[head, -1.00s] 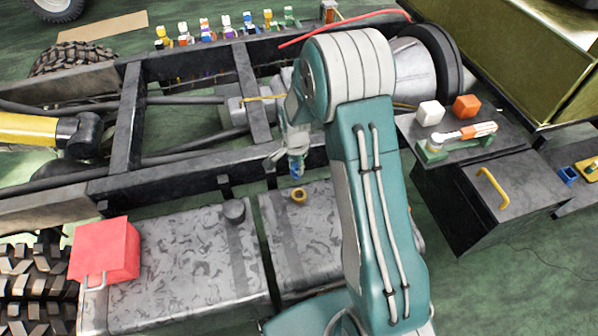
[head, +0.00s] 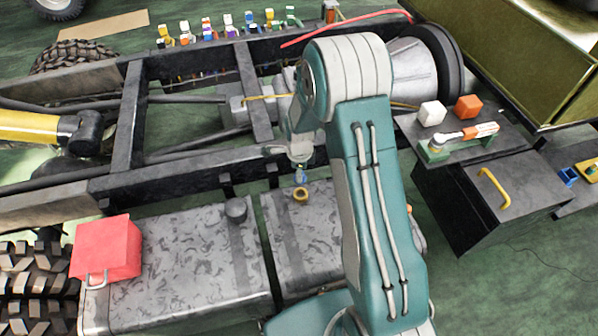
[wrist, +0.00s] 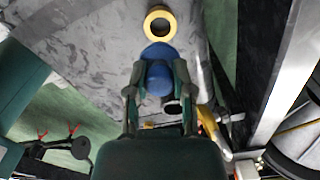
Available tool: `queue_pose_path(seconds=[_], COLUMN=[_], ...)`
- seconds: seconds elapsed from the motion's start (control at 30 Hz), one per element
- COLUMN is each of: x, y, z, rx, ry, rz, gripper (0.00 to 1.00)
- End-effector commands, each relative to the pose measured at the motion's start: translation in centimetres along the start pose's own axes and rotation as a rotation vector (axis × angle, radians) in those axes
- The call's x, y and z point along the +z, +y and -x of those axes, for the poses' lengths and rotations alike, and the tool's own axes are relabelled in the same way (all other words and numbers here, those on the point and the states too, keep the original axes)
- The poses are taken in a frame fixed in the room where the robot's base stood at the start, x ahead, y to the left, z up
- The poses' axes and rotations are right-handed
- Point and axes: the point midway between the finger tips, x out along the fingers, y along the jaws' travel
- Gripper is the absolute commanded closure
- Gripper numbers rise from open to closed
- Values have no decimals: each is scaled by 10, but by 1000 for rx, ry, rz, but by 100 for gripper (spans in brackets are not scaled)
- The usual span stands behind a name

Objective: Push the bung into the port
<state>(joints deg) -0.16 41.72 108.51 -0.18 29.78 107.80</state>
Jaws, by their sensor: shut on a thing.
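The bung is a blue rounded plug (wrist: 159,77) in the wrist view. My gripper (wrist: 160,95) is shut on it, with one finger on each side. In the head view my gripper (head: 299,165) hangs just above the tank top, and the bung shows small and pale blue (head: 301,179) below it. The port is a yellow ring (head: 301,196) standing on the right grey tank. In the wrist view the ring (wrist: 160,23) lies just beyond the bung, with its opening visible. The bung looks apart from the ring, close above it in the head view.
The dark chassis rail (head: 200,178) runs behind the tanks. A bench (head: 470,150) with small blocks is at the right.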

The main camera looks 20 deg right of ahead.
Motion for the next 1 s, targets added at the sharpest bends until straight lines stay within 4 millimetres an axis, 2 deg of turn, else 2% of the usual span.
queue_pose_path(seconds=[0.6,1.0], x=[0,0], y=[0,0], z=[-49,-55], rx=[0,-1], ry=[0,0], rz=[0,0], gripper=[100,100])
